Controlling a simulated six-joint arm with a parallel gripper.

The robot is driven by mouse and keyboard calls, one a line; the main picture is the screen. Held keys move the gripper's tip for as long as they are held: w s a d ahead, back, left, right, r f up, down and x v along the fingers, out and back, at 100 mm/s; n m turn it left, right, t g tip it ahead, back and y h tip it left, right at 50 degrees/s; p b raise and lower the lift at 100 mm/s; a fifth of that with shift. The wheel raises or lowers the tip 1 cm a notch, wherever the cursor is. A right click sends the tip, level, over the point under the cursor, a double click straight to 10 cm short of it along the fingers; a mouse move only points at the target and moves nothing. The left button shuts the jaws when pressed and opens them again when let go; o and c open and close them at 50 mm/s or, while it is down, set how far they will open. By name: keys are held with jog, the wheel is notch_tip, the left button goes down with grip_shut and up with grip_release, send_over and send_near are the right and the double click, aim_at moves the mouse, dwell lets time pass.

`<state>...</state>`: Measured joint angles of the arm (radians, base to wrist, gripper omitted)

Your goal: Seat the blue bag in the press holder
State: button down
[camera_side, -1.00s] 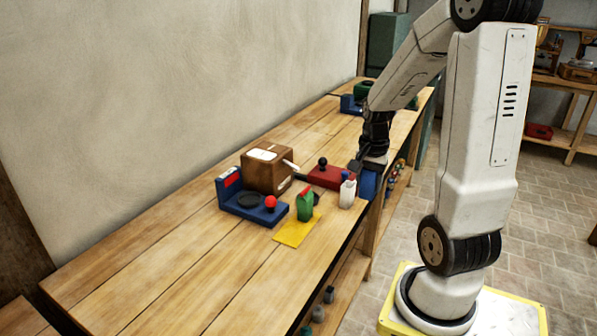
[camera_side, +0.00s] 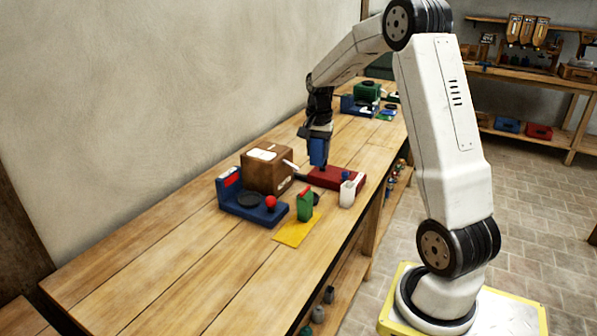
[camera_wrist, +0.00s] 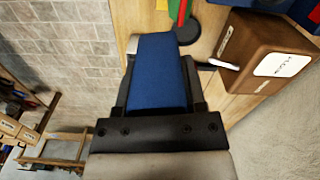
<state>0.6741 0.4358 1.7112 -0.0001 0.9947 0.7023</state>
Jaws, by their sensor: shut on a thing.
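My gripper (camera_side: 319,136) is shut on the blue bag (camera_side: 318,152) and holds it pointing down, above the bench by the red block (camera_side: 338,178). In the wrist view the blue bag (camera_wrist: 158,72) fills the space between my fingers. A blue stand (camera_side: 247,205) with a black round pad, a red label and a red ball stands at left on the bench. I cannot tell for certain which fixture is the press holder. The bag and gripper hide the red block's back left part.
A brown box (camera_side: 267,170) with a pale lever is close left of my gripper. A green bag (camera_side: 305,205) with a red top stands by a yellow sheet (camera_side: 296,232). A white jar (camera_side: 347,192) stands near the front edge. The bench's near left is clear.

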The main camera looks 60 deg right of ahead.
jog(key=w+a+f+n, duration=0.1)
jog(key=w+a, duration=0.1)
jog(key=w, duration=0.8)
jog(key=w+a+f+n, duration=0.1)
jog(key=w+a+n, duration=0.15)
jog(key=w, duration=0.85)
notch_tip(320, 180, down, 8)
jog(key=shift+m, duration=0.45)
jog(key=shift+s+a, duration=0.1)
jog(key=shift+f, duration=2.8)
jog(key=shift+f, duration=0.65)
jog(key=shift+c, duration=2.2)
grip_release()
